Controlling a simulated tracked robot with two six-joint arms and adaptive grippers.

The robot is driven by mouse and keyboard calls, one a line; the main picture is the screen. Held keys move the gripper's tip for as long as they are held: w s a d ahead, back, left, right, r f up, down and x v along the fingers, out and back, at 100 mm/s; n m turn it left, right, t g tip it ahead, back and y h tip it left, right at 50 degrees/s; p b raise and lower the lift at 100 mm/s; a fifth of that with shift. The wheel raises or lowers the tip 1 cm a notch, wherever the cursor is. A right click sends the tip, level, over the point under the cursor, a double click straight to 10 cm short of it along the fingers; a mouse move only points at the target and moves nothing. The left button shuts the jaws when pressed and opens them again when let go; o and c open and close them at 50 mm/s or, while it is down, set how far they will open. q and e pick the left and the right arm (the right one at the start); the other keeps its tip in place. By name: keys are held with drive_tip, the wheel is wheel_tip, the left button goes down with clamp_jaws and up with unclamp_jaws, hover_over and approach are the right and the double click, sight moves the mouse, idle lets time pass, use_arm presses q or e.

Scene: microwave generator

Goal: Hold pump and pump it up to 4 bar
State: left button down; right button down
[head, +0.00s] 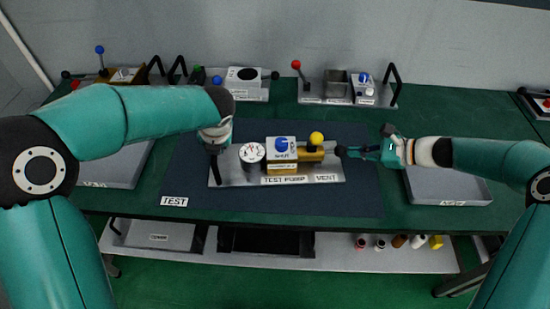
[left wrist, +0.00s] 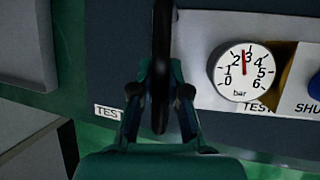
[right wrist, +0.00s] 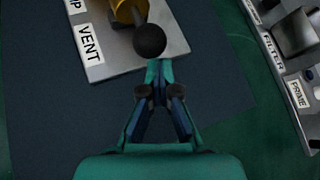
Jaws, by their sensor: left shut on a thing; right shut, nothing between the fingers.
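The test pump (head: 230,174) is a silver plate with a brass block, a blue shut-off knob (head: 281,144), a yellow knob (head: 316,138) and a round gauge (head: 252,153). In the left wrist view the gauge's red needle (left wrist: 244,58) points between 2 and 3 bar, close to 3. My left gripper (left wrist: 160,88) is shut on the black handle (left wrist: 162,40) at the plate's left end. My right gripper (right wrist: 160,66) is shut and empty, its tips right at the black ball (right wrist: 150,41) on the pump's right side; whether they touch is unclear.
The pump stands on a dark mat (head: 300,205) labelled TEST. Grey trays (head: 118,168) (head: 450,188) lie at both sides. Units with levers (head: 345,88) stand along the back. A shelf (head: 370,258) below holds small bottles. The mat in front is clear.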

drive_tip(key=shift+s+a, duration=0.1)
drive_tip(key=shift+a, duration=0.7)
drive_tip(key=shift+w+d, duration=0.15)
drive_tip(key=shift+d, duration=1.4)
drive_tip(key=shift+w+d, duration=0.15)
drive_tip(key=shift+d, duration=1.35)
drive_tip(key=shift+a, duration=0.1)
drive_tip(key=shift+a, duration=0.7)
